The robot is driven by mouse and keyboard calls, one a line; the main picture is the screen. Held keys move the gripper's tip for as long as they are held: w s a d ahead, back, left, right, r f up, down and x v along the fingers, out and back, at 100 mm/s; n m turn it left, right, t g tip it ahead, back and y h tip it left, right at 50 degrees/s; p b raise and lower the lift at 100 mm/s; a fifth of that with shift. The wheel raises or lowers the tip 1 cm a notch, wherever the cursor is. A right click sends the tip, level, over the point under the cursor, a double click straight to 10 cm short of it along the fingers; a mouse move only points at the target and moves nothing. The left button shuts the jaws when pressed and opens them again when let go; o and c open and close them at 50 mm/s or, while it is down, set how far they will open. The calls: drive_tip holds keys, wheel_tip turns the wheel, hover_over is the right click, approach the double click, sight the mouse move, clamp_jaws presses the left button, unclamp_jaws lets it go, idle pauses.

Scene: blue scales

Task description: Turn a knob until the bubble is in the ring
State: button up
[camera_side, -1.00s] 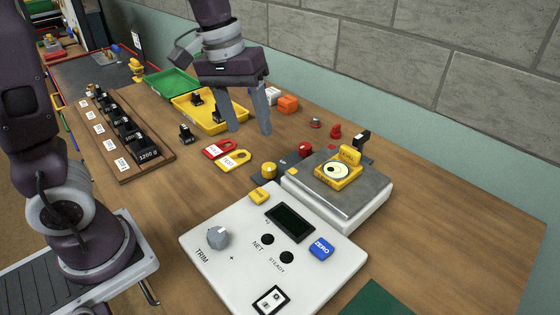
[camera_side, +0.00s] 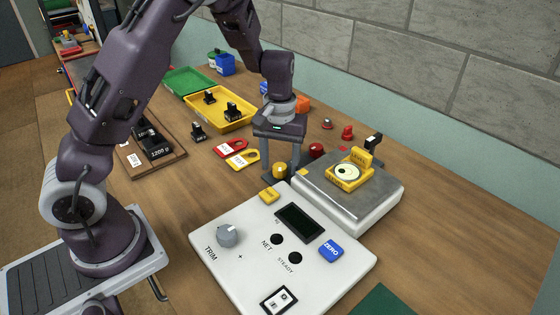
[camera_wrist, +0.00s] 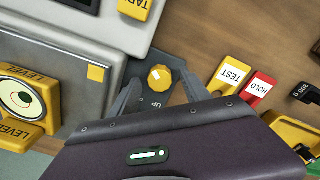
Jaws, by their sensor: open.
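A yellow knob (camera_side: 279,170) sits on a dark base plate beside the scale's left edge; it also shows in the wrist view (camera_wrist: 160,78). My gripper (camera_side: 280,177) is open and low, pointing down, with one finger on either side of this knob. In the wrist view the fingertips (camera_wrist: 160,90) flank it with small gaps. A red knob (camera_side: 316,150) stands at the scale's back edge. The yellow bubble level (camera_side: 351,183) sits on the scale pan; its round vial (camera_wrist: 18,98) is partly cut off in the wrist view. The bubble's place against the ring is too small to tell.
The scale's metal pan (camera_side: 372,203) lies right of my gripper. The white control panel (camera_side: 225,265), with a grey TRIM knob (camera_side: 228,236), is in front. Red and yellow tags (camera_side: 240,159) lie to the left. A yellow tray (camera_side: 235,122) stands behind them.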

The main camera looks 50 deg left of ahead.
clamp_jaws()
drive_tip(key=shift+n, duration=0.3)
drive_tip(key=n, duration=0.4)
drive_tip(key=shift+n, duration=0.4)
drive_tip(key=n, duration=0.4)
drive_tip(key=shift+n, duration=0.3)
unclamp_jaws()
